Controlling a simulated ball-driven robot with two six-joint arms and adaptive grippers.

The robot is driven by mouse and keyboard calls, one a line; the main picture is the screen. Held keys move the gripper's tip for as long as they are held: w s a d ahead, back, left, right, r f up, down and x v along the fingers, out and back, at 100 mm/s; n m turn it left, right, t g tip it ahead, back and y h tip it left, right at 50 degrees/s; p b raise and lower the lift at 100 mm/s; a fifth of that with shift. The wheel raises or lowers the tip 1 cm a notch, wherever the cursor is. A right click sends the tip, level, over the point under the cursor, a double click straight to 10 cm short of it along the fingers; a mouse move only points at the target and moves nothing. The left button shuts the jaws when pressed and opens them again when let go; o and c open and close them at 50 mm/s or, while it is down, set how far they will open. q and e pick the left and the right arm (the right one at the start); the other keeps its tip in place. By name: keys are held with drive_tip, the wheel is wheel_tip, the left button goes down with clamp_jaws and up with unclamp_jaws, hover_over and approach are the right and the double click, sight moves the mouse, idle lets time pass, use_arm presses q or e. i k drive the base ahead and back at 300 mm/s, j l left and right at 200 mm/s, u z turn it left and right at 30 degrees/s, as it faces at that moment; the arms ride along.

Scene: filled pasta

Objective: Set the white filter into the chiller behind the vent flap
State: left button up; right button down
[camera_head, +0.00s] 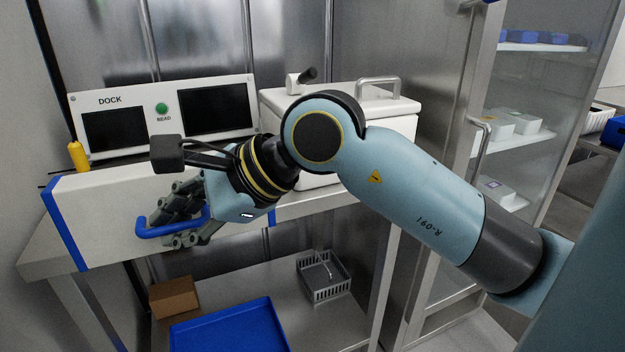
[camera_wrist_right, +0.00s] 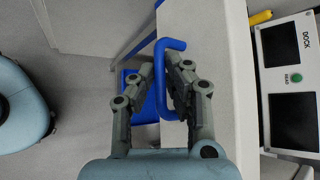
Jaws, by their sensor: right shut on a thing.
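A long white panel (camera_head: 105,225) with blue end strips and a blue handle (camera_head: 155,232) stands at the left of the head view, in front of the dock. My right gripper (camera_head: 178,222) is shut on this handle. The right wrist view shows the handle (camera_wrist_right: 171,43) between the fingers of my right gripper (camera_wrist_right: 166,75), with the white panel (camera_wrist_right: 215,50) beside it. I cannot tell whether this panel is the vent flap or part of the chiller. I cannot make out a separate white filter. My left gripper is not in view.
A dock (camera_head: 163,98) with two dark screens and a yellow bottle (camera_head: 78,154) stand behind the panel. A white lidded box (camera_head: 392,122) is right of it. Below are a blue tray (camera_head: 230,325), a brown box (camera_head: 173,297) and a grey basket (camera_head: 324,278). A glass-door cabinet is at right.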

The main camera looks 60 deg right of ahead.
sight(445, 318)
drive_tip(key=k+l+z, duration=0.15)
drive_tip(key=l, duration=0.2)
drive_tip(key=k+l+z, duration=0.15)
drive_tip(key=l, duration=0.25)
drive_tip(key=k+l+z, duration=0.15)
drive_tip(key=l, duration=0.25)
drive_tip(key=k+l+z, duration=0.2)
drive_tip(key=l, duration=0.2)
drive_tip(key=l+z, duration=0.15)
drive_tip(key=l, duration=0.3)
